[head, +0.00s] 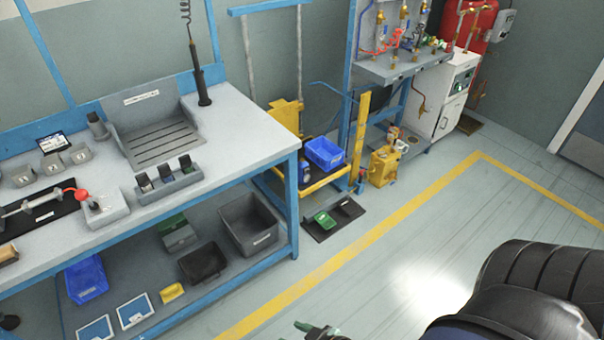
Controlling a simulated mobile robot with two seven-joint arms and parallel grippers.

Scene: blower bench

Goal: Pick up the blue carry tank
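I cannot make out for sure which thing is the blue carry tank. A blue open bin (324,153) sits on a low yellow cart beyond the bench's right end. A small blue item (360,184) stands on the floor just right of the cart. Another blue bin (87,278) sits on the bench's lower shelf at the left. A dark piece with a green tip shows at the bottom edge; it may be part of a gripper, too cut off to tell. No gripper fingers show clearly, and nothing is seen held.
The workbench (240,127) with blue legs fills the left. A yellow can-like unit (383,166) stands right of the cart. A dark floor mat (334,219) with a green tray lies before the cart. The floor right of the yellow line (395,227) is clear.

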